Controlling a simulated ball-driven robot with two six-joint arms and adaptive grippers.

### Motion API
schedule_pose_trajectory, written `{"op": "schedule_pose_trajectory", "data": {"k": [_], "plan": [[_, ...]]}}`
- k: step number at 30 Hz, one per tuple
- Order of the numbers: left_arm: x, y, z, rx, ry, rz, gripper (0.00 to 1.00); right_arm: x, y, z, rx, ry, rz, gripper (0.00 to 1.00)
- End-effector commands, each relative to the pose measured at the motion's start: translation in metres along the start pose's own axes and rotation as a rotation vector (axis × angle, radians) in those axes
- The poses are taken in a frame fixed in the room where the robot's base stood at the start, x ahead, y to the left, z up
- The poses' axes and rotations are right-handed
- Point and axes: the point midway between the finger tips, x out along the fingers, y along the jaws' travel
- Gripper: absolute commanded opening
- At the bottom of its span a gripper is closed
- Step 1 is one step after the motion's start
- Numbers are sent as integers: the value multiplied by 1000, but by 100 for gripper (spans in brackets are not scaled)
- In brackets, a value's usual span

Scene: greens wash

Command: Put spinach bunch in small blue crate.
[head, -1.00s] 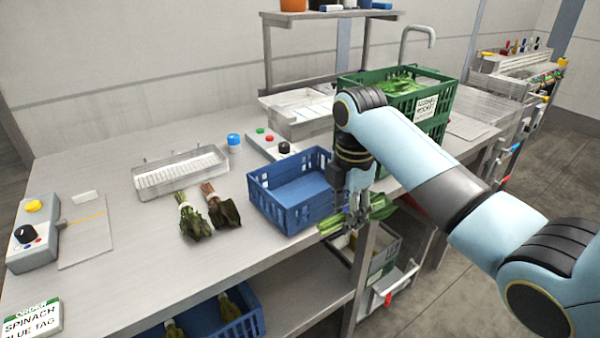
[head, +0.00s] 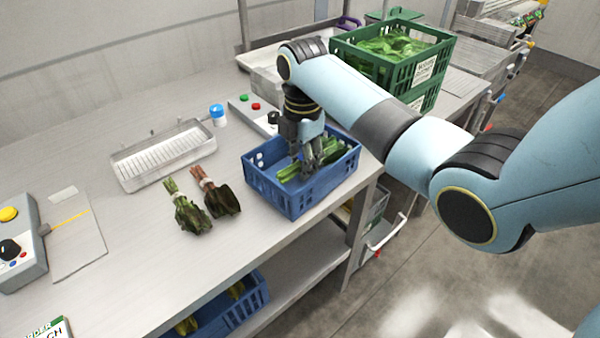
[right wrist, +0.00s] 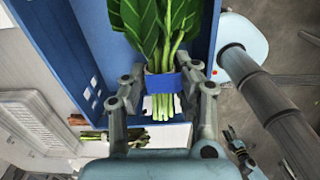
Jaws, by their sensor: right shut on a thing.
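The spinach bunch (head: 290,172) is leafy green with pale stems; the right wrist view shows a blue band (right wrist: 162,84) around its stems. My right gripper (head: 313,166) is shut on it at the band; the fingers (right wrist: 163,92) sit on either side. The small blue crate (head: 292,204) stands on the table at its front edge. In the right wrist view a blue crate wall (right wrist: 62,50) runs beside the leaves.
Two other bunches, one pale-stemmed (head: 187,212) and one reddish-stemmed (head: 220,198), lie left of the crate. A clear tray (head: 160,160), blue-capped jar (head: 217,115) and button box (head: 255,112) stand behind. Green crates (head: 380,70) stand right. Another blue crate (head: 235,305) is below.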

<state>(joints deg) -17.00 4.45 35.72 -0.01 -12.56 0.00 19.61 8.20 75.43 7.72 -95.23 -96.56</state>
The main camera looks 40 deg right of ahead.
Motion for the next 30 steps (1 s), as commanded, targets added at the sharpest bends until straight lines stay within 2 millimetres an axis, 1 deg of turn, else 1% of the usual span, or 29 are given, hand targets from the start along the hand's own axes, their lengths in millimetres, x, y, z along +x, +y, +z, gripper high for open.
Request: {"op": "schedule_pose_trajectory", "data": {"k": [1,5,9,12,17,23,24,26,30], "plan": [[-1,0,8,0,-12,0,40,6,0,0,0,0,0,0],[-1,0,20,1,-31,0,40,20,0,0,0,0,-1,0],[1,0,18,1,-28,0,40,42,0,0,0,0,0,0],[2,0,11,1,-17,0,40,52,0,0,-1,-1,1,0],[2,-1,-3,0,5,-1,40,53,1,0,-1,-1,3,0],[3,-2,-3,1,4,-2,40,56,0,0,0,-1,2,0],[3,-2,-2,1,3,-3,40,56,0,0,0,-1,2,31],[3,-2,0,1,0,-3,40,55,0,0,0,-1,2,39],[2,-2,5,1,-7,-3,40,55,0,0,0,-1,2,39]]}}
